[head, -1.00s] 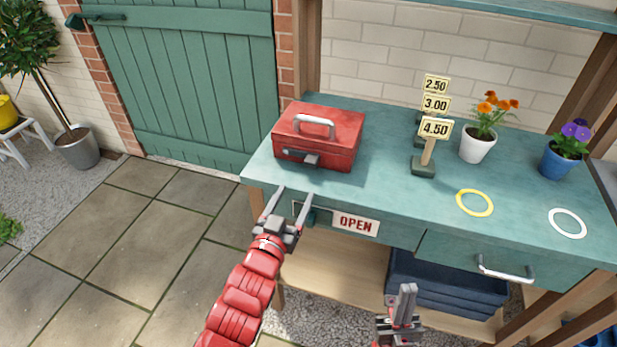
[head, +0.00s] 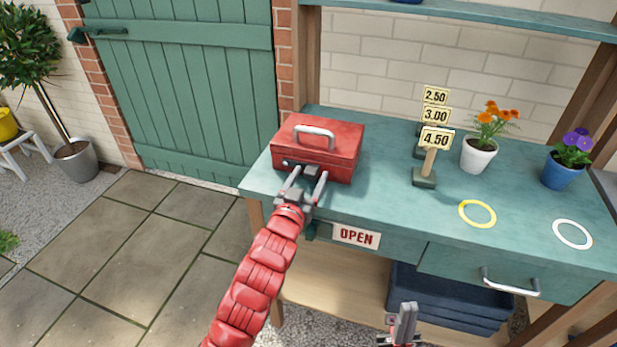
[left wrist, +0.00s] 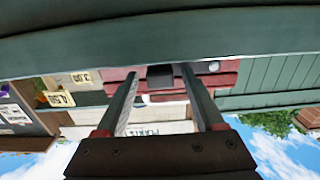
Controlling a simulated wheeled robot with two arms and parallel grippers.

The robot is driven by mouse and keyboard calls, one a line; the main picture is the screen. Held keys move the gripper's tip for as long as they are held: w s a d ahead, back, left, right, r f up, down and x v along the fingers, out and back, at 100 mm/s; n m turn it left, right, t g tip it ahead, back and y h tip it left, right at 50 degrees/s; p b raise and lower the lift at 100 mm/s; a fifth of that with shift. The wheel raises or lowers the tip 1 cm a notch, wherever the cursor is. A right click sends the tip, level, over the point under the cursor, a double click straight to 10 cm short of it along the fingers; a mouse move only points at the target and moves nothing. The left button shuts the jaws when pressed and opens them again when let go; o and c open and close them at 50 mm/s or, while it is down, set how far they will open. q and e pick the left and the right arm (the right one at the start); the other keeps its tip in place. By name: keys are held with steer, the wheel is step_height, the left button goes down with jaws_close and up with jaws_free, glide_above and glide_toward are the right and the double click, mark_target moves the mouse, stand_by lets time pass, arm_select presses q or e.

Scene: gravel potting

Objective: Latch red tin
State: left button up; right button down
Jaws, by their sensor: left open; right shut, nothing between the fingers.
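The red tin (head: 335,150) stands shut on the left end of the green bench, its grey handle (head: 314,131) on the lid. My left gripper (head: 306,174) is open at the tin's front face, with its fingers pointing at the latch area. In the left wrist view the red tin (left wrist: 228,80) lies beyond the fingers, and its dark grey latch plate (left wrist: 160,80) shows between the fingertips. I cannot tell whether the fingers touch it. In the head view the latch is mostly hidden by my gripper. My right gripper (head: 405,322) is shut and empty, low in front of the bench.
Price signs (head: 425,178), a white pot (head: 477,155) with orange flowers and a blue pot (head: 563,172) stand to the tin's right. A yellow ring (head: 477,213) and white ring (head: 572,234) lie on the bench. An OPEN sign (head: 356,236) hangs on the bench front.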

arm_select(q)
jaws_close()
stand_by(1.3)
